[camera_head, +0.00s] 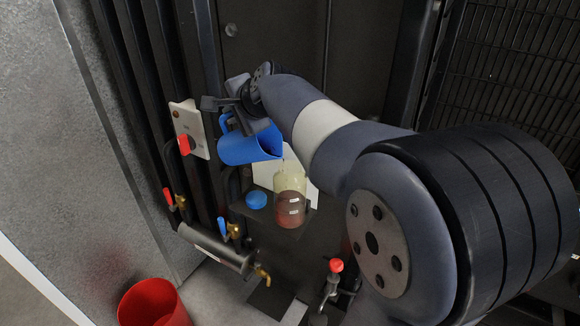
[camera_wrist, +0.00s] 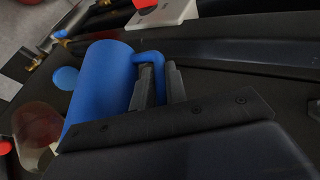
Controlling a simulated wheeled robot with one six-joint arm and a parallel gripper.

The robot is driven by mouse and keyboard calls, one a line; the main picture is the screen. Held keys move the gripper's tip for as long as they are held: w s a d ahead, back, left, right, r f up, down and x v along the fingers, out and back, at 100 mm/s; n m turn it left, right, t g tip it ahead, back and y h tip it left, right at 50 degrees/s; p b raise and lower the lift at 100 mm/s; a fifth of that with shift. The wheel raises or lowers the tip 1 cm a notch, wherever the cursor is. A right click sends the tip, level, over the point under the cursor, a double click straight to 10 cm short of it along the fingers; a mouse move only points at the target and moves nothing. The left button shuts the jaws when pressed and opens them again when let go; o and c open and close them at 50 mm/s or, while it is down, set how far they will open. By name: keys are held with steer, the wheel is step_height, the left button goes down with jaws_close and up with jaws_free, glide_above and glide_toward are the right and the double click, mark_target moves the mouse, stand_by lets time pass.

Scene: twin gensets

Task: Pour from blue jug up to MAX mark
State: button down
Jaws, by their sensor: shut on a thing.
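The blue jug (camera_head: 245,149) hangs tilted, its mouth toward the right, above and left of a clear reservoir (camera_head: 289,180). Something dark shows inside the jug's mouth; I cannot make out a stream. The reservoir holds reddish-brown liquid in its lower part and has two small white labels; their lettering is too small to read, and I cannot tell the exact level against them. My gripper (camera_head: 238,104) is shut on the jug's handle. In the wrist view, my gripper (camera_wrist: 158,86) has its fingers at the handle of the jug (camera_wrist: 95,85), and the reservoir (camera_wrist: 38,128) is partly hidden behind the jug.
A blue cap (camera_head: 256,200) lies left of the reservoir. A white panel with a red handle (camera_head: 188,145) is close left of the jug. Below are a metal cylinder with valves (camera_head: 215,248), a red-knobbed valve (camera_head: 335,266) and a red bucket (camera_head: 153,303). A dark grille (camera_head: 515,60) stands at right.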

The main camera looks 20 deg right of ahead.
steer(key=shift+s+d+r+t+y+b, duration=0.3)
steer(key=shift+r+t+b, duration=0.15)
steer(key=shift+b, duration=0.1)
stand_by(0.8)
steer(key=shift+s+d+r+m+t+b, duration=0.15)
steer(key=shift+s+d+r+t+b, duration=0.15)
steer(key=shift+b, duration=0.9)
steer(key=shift+s+d+r+m+t+b, duration=0.15)
steer(key=shift+r+b, duration=0.2)
steer(key=shift+b, duration=0.8)
steer(key=shift+s+d+r+m+t+y+b, duration=0.3)
steer(key=shift+s+d+r+t+y+b, duration=0.45)
steer(key=shift+b, duration=1.9)
stand_by(0.3)
